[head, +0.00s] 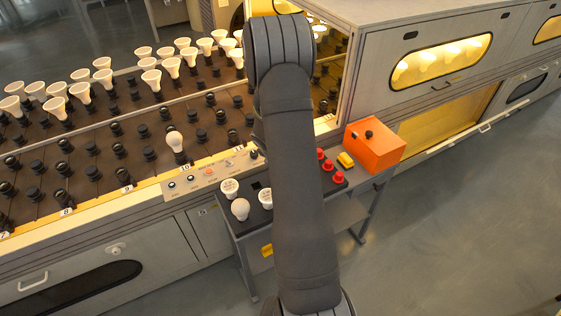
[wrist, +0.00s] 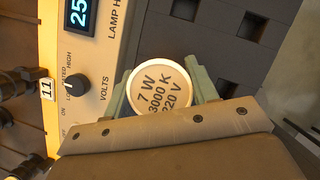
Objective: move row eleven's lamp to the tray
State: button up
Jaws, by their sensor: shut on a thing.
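My gripper (wrist: 160,102) is shut on a lamp (wrist: 158,88) with a round white face marked 7 W, 3000 K, 220 V. Its green fingers show on either side of the lamp. The lamp is over the border between the beige control panel and the dark tray (wrist: 192,42) with square pockets. The row label 11 (wrist: 46,89) is at the panel's left edge.
The rack (head: 90,150) on the left has many sockets, with white lamps in its back rows and one lamp (head: 174,140) near row 10. A panel knob (wrist: 75,87) is near the gripper.

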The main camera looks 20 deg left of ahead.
jog(key=shift+f, duration=1.4)
jog(key=o, duration=1.1)
jog(key=shift+c, duration=0.2)
jog(key=v, duration=1.7)
jog(key=shift+r, duration=0.25)
jog(key=shift+f, duration=0.1)
jog(key=x, duration=1.7)
jog(key=shift+f, duration=0.15)
